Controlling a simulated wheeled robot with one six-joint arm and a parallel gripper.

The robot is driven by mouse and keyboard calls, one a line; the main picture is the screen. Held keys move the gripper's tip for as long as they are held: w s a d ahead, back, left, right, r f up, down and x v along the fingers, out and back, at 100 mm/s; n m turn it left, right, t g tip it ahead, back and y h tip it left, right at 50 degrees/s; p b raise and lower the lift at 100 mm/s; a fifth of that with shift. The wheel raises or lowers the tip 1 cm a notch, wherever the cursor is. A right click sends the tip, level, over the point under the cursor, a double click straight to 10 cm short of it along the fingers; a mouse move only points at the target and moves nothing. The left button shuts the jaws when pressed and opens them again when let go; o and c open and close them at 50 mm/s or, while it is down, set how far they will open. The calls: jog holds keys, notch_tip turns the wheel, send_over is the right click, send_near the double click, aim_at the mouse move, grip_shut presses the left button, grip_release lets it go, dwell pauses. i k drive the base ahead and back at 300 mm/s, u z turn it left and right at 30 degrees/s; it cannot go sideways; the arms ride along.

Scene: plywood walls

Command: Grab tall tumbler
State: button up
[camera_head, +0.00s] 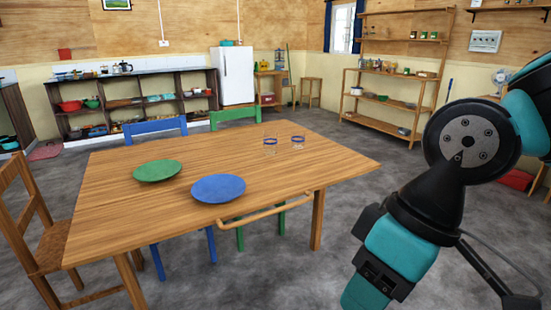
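Two clear glasses with blue bands stand upright and apart on the wooden table (120,220), toward its far right part. The left glass (270,146) looks taller and is likely the tall tumbler. The right glass (297,143) looks shorter. My arm comes in from the right edge, in front of the table's right side and well apart from the glasses. Its lower end runs out of the bottom of the picture, and my gripper's fingers are not visible.
A green plate (157,171) and a blue plate (218,188) lie on the table's left and front parts. A wooden rail (265,208) runs along the near edge. Blue (155,126), green (235,116) and wooden (50,240) chairs stand around it.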

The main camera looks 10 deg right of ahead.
aim_at(270, 136)
jog(key=z, duration=1)
jog(key=i, duration=1.7)
jog(key=u, duration=1.1)
jog(key=i, duration=0.8)
jog(key=u, duration=0.95)
